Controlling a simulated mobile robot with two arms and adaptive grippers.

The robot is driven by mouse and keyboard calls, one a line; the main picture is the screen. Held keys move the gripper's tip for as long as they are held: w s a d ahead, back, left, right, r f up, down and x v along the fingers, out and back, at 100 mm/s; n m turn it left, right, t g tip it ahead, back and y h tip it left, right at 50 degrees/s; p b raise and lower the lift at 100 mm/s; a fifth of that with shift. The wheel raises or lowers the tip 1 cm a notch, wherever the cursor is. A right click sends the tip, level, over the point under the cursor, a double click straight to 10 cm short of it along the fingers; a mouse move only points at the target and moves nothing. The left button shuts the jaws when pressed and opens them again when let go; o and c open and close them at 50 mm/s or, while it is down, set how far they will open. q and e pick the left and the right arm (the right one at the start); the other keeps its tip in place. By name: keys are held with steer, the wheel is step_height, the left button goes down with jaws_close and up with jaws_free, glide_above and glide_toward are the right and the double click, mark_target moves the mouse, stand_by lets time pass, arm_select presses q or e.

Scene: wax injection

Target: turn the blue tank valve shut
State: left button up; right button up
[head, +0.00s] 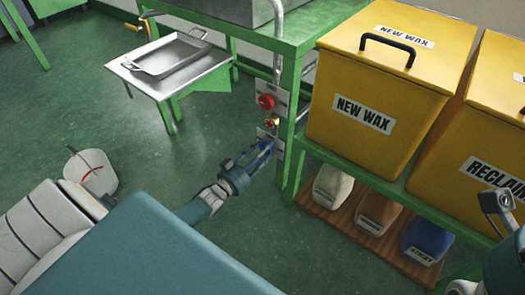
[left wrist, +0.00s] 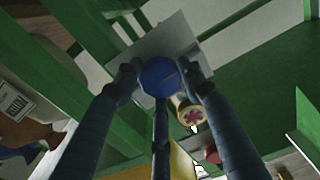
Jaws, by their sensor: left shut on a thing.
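The blue tank valve (left wrist: 160,77) shows as a round blue knob in the middle of the left wrist view, in front of a pale plate (left wrist: 165,42). My left gripper (left wrist: 160,85) has its fingers closed around the knob's sides. In the head view my left gripper (head: 262,150) reaches to the lower plate on the green frame's post, and its fingers mostly hide the blue valve. My right arm shows only in part at the lower right of the head view, and its fingertips cannot be made out.
A red knob (head: 266,102) and a small brass valve (head: 271,121) sit just above on the green post (head: 293,150). Yellow wax bins (head: 375,85) stand to the right, above a shelf with several sacks (head: 378,212). A metal tray (head: 168,56) rests on a side table.

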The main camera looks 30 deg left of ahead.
arm_select(q)
steer(key=shift+s+a+f+n, duration=0.15)
steer(key=shift+a+f+n, duration=0.1)
steer(key=shift+f+n, duration=0.15)
steer(key=o, duration=1.1)
steer(key=shift+d+r, duration=0.1)
steer(key=s, duration=0.8)
steer(key=s+a, duration=0.1)
steer(key=s, duration=0.3)
